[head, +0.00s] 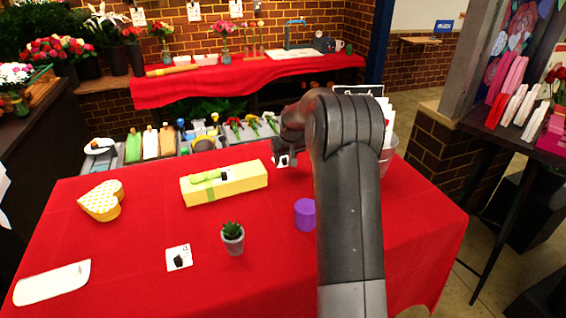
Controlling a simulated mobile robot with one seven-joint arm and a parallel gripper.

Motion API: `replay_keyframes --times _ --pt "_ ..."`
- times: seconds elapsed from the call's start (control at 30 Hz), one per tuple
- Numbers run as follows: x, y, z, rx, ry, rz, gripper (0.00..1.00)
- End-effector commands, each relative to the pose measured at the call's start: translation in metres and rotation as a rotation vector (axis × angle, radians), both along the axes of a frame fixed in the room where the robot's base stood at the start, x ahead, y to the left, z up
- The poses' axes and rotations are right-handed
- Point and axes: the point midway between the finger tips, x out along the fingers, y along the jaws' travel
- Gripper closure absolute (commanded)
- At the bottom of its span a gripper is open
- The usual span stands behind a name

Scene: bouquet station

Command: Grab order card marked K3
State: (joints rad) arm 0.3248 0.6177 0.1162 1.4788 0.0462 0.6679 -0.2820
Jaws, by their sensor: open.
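My arm reaches over the red table, and my gripper (284,151) points down near its far edge, partly hidden by my own wrist. A small white card (281,161) with a dark mark shows right below my gripper; I cannot tell whether they touch. Another white card (179,257) with a dark picture lies on the table at the front left. More white cards hang on the brick wall, one at the left (138,17), one in the middle (193,11) and one at the right (236,8). No marking K3 is legible on any card.
The red-covered table (130,225) holds a yellow box (224,184), a heart-shaped box (102,201), a potted succulent (232,238), a purple cylinder (305,214) and a white tray (52,282). A pale bucket (388,155) stands behind my arm. Flowers and supplies line the far side.

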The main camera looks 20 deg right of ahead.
Motion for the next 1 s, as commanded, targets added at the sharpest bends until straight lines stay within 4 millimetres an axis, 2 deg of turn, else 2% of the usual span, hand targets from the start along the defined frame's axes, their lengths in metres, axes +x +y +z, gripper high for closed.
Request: replay_keyframes --times 0.13,0.63,1.0 --pt "0.0000 0.0000 0.0005 0.000 -0.001 0.000 0.58" --pt "-0.0003 0.0000 0.0006 0.000 0.000 0.001 0.99" --pt "0.0001 -0.0001 0.0063 -0.001 -0.002 0.001 1.00"
